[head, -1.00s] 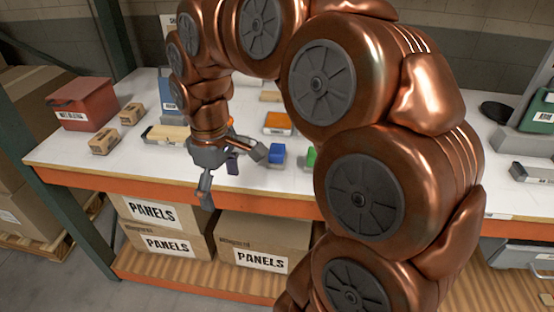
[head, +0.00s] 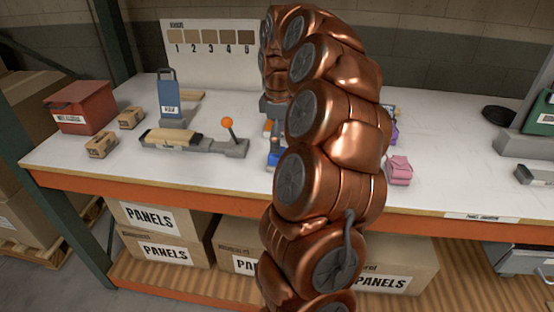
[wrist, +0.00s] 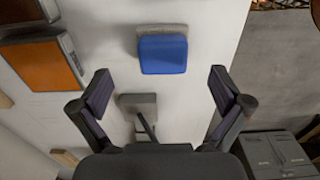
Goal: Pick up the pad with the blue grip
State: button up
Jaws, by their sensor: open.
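The pad with the blue grip (wrist: 163,54) lies on the white tabletop in the wrist view, a blue block on a pale grey pad. It sits beyond my fingertips, roughly centred between them and touching neither. My gripper (wrist: 160,80) is open and empty, its two dark fingers spread wide. In the head view, only a small blue part of the pad (head: 274,157) shows at the left edge of my arm. My arm hides most of my gripper there.
An orange-topped item (wrist: 42,66) and a grey block with a dark stick (wrist: 138,102) lie near the pad. A lever with an orange knob (head: 228,124) stands left of my arm. A pink item (head: 399,171) lies right.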

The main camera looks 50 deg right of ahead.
aim_at(277, 157)
jog(key=shift+a+f+p, duration=0.15)
jog(key=shift+f+p, duration=0.2)
jog(key=shift+f, duration=1.3)
jog(key=shift+a+f+p, duration=0.1)
jog(key=shift+f+p, duration=0.25)
jog(key=shift+f, duration=1.25)
jog(key=c, duration=1.2)
